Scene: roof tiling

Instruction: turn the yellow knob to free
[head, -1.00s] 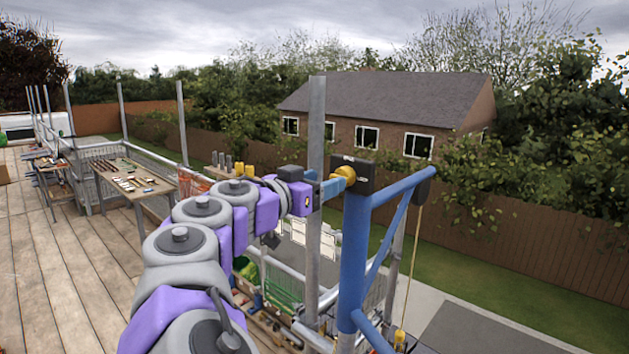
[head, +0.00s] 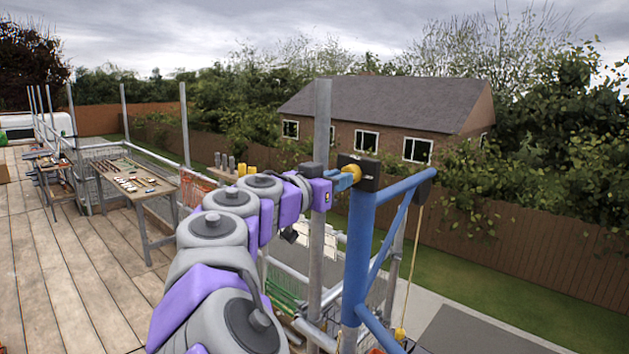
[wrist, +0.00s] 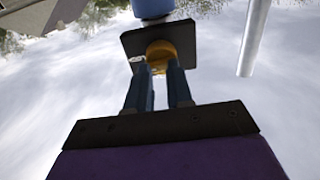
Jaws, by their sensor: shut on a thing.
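The yellow knob (head: 353,173) sticks out from a black box (head: 368,172) on top of the blue post (head: 358,250). My gripper (head: 346,178) reaches it from the left, with its blue fingers at the knob. In the wrist view the two fingers of my gripper (wrist: 159,80) are shut on the yellow knob (wrist: 162,52), one on each side. The black plate (wrist: 188,40) shows behind the knob. A small pale mark sits beside the knob on the plate, too blurred to read. Which setting the knob is at cannot be told.
A grey scaffold pole (head: 321,130) stands upright just behind my gripper. A rope (head: 411,270) hangs from the blue arm (head: 405,185) on the right. A wooden table (head: 140,185) with small parts stands at the left on the plank deck (head: 85,270).

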